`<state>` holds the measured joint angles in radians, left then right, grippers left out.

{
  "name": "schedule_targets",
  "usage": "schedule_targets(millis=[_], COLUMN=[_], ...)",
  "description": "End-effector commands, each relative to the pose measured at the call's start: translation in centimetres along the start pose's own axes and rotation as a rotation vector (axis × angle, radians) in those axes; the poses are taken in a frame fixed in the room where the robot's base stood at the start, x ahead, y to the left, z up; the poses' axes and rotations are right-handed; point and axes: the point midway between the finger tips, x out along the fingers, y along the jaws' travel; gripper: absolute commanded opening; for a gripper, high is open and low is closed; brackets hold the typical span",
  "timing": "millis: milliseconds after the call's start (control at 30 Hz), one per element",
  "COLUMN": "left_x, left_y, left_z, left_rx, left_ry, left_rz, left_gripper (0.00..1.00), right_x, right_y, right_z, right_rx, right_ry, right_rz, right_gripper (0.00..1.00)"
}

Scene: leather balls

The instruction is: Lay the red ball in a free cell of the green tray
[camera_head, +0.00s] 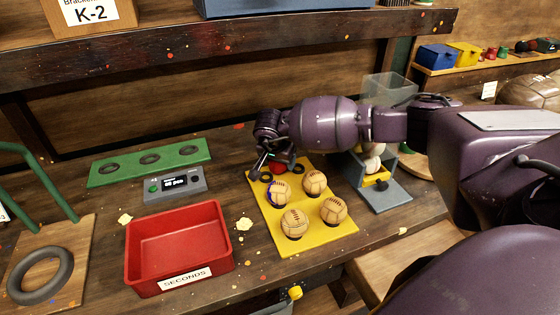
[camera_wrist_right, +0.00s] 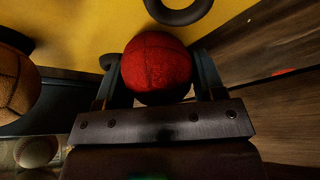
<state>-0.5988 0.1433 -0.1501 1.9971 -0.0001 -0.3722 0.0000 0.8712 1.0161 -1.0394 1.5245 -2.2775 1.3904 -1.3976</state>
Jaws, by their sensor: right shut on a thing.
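The red ball (camera_head: 279,168) is at the back end of the yellow tray (camera_head: 331,238), partly hidden by my right gripper (camera_head: 273,167). In the right wrist view the red ball (camera_wrist_right: 157,65) sits between the two fingers of that gripper (camera_wrist_right: 157,80), which is shut on it. I cannot tell whether the ball still touches the yellow tray. The green tray (camera_head: 123,174) lies at the back left with several dark ring cells, all empty. My left gripper is not in view.
Several tan balls stand on the yellow tray; one (camera_head: 278,193) has blue marks and is close to my gripper. A grey box with a display (camera_head: 175,186) and an empty red bin (camera_head: 180,237) lie in front of the green tray. A grey stand (camera_head: 388,194) is at right.

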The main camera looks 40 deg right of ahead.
Motion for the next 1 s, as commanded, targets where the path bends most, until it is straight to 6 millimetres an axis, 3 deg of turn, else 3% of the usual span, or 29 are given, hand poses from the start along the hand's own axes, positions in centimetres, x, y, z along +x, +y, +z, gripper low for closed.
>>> schedule_targets(millis=[267,700,1000], left_x=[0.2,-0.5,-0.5], left_y=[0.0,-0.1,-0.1], left_z=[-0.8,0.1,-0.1], left_rx=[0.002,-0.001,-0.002], left_ry=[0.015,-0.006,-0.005], left_rz=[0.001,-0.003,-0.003], left_gripper=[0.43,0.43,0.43], right_x=[-2.1,-12.1,-17.1], right_y=[-0.1,-0.1,0.0], right_z=[-1.0,-5.1,-7.1], right_rx=[0.002,0.002,0.000], right_ry=[0.004,0.004,0.002], right_rz=[-0.004,-0.005,-0.002], right_gripper=[0.33,0.33,0.33])
